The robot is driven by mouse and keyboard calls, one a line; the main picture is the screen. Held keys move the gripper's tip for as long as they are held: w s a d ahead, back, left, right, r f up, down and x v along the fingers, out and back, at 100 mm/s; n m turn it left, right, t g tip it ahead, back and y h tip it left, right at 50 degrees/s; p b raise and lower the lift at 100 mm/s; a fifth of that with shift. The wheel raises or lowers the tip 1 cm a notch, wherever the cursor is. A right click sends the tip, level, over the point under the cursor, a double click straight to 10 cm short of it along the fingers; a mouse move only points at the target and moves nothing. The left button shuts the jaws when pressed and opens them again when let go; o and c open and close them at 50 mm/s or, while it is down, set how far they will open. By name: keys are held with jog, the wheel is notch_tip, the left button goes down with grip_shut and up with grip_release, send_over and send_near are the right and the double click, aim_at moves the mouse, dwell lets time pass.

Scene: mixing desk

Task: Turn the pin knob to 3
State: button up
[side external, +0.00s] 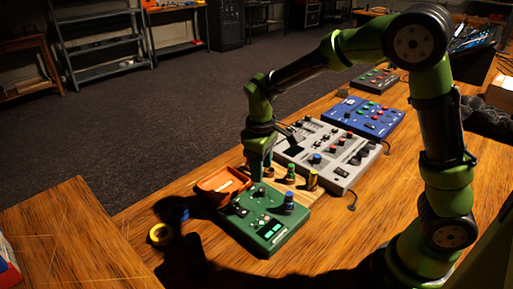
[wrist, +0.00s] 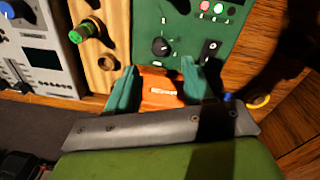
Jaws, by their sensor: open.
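My gripper (side external: 258,172) points down over the back edge of the green control box (side external: 262,238), beside the orange tray (side external: 213,193). In the wrist view its two teal fingers (wrist: 160,68) are apart, with nothing held between them. A black knob with a light pointer mark (wrist: 160,47) stands on the green panel just beyond the fingertips. A green-capped knob (wrist: 80,32) stands on a wooden strip to the left. No readable label shows which knob is the pin knob, and scale numbers are too small to read.
A blue panel (side external: 362,117) is farther back. Bare wood is free at the front right.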

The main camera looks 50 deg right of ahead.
aim_at(262, 188)
jog(key=f, duration=0.7)
jog(key=shift+d+f, duration=0.1)
jog(key=shift+d, duration=0.1)
grip_shut()
jog(key=shift+m, duration=0.4)
jog(key=m, duration=0.5)
jog(key=shift+w, duration=0.1)
jog(key=m, duration=0.6)
jog(key=shift+g, duration=0.3)
